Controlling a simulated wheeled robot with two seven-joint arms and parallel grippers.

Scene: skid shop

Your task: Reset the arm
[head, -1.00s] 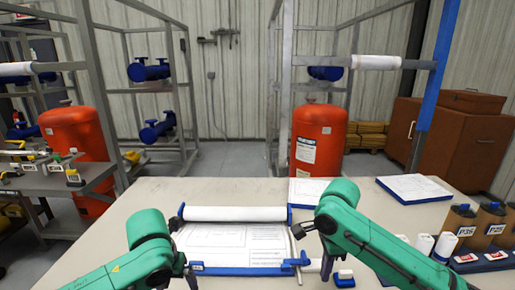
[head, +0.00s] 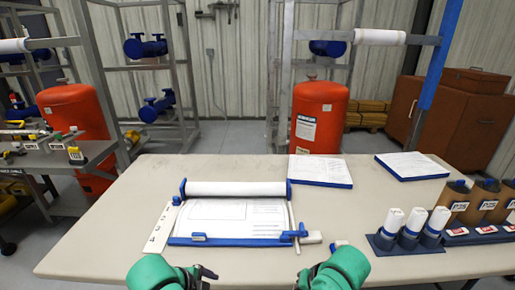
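My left arm's green end comes in at the bottom edge of the head view, with the dark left gripper (head: 207,276) at its right side. My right arm's green end is to the right of it, with the dark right gripper (head: 302,277) at its left side. Both are low in front of the near edge of the table (head: 110,245). Only small parts of the grippers show, so their finger openings are hidden. Neither touches the blue-framed board (head: 228,241) with printed sheets and a white roll (head: 235,188).
Two blue-edged paper pads (head: 320,171) (head: 412,166) lie at the back of the table. A blue holder with white-capped bottles (head: 410,228) and brown containers (head: 480,200) stand at the right. The table's left side is clear. Orange tanks (head: 318,117) stand behind.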

